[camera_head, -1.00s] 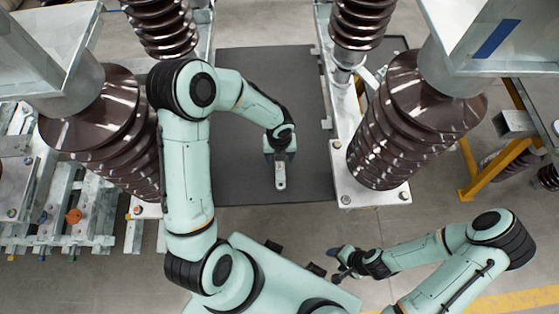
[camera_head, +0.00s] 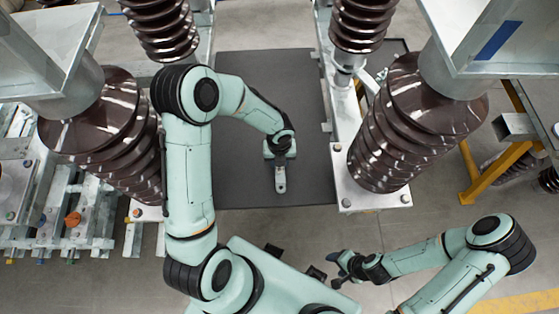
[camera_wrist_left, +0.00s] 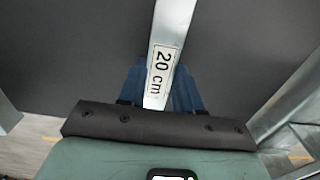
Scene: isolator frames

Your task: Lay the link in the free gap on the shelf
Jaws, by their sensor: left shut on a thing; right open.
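The link is a flat, pale metal bar (camera_head: 280,182) with a hole near its visible end. In the left wrist view the link (camera_wrist_left: 172,28) bears a "20 cm" label. My left gripper (camera_head: 280,158) is shut on the link and holds it over the dark grey panel. Its blue fingers (camera_wrist_left: 158,92) grip both sides of the link in the left wrist view. My right gripper (camera_head: 341,268) is open and empty at the lower middle, apart from the link. I cannot make out the shelf's free gap in these views.
The dark grey panel (camera_head: 270,80) is otherwise bare. Brown ribbed insulators stand at left (camera_head: 105,130) and right (camera_head: 400,135) on metal bases. A metal rack (camera_head: 72,240) stands at the far left, and a yellow frame (camera_head: 490,180) at the right.

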